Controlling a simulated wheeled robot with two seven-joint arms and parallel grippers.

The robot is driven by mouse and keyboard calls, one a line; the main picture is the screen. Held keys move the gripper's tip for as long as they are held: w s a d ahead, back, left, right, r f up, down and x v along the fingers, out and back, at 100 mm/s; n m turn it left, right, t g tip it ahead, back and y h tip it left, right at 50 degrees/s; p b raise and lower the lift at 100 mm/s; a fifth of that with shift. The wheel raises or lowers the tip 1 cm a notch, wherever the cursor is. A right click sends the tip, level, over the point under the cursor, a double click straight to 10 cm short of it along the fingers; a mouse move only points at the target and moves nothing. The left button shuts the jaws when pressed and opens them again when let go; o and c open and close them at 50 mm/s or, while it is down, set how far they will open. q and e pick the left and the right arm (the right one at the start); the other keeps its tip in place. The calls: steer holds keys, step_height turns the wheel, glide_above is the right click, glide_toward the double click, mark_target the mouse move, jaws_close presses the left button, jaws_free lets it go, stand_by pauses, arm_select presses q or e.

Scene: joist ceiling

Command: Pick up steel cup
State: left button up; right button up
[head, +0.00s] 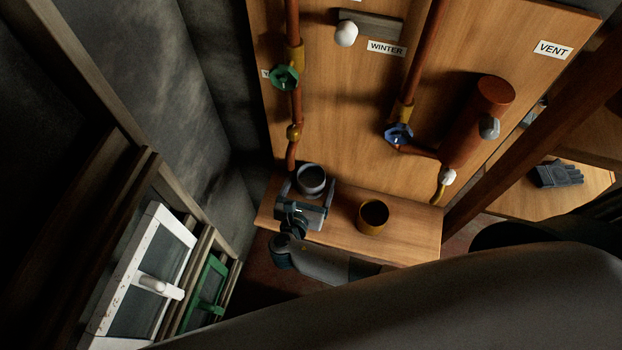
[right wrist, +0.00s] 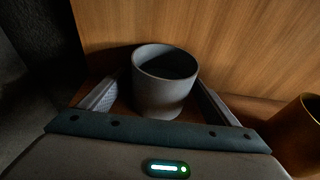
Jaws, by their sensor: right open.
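The steel cup (head: 311,180) stands upright on the left part of a small wooden shelf in the head view. It also shows in the right wrist view (right wrist: 165,88) as a grey, open-topped cup. My right gripper (head: 307,188) is open, with one finger on each side of the cup. In the right wrist view the fingers (right wrist: 160,98) flank the cup, and a gap shows at least on the left side. Whether the right finger touches it, I cannot tell. The cup's lower front is partly hidden by the gripper in the head view. My left gripper is not in view.
A brass-coloured cup (head: 373,217) stands right of the steel cup on the shelf (head: 412,236). Behind rises a wooden board (head: 350,120) with copper pipes, a green valve (head: 285,77), a blue valve (head: 398,135) and a copper cylinder (head: 474,125). A dark glove (head: 557,174) lies at right.

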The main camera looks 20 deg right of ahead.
stand_by(0.4)
steer(key=c, duration=2)
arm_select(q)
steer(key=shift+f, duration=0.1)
arm_select(e)
steer(key=shift+r, duration=0.1)
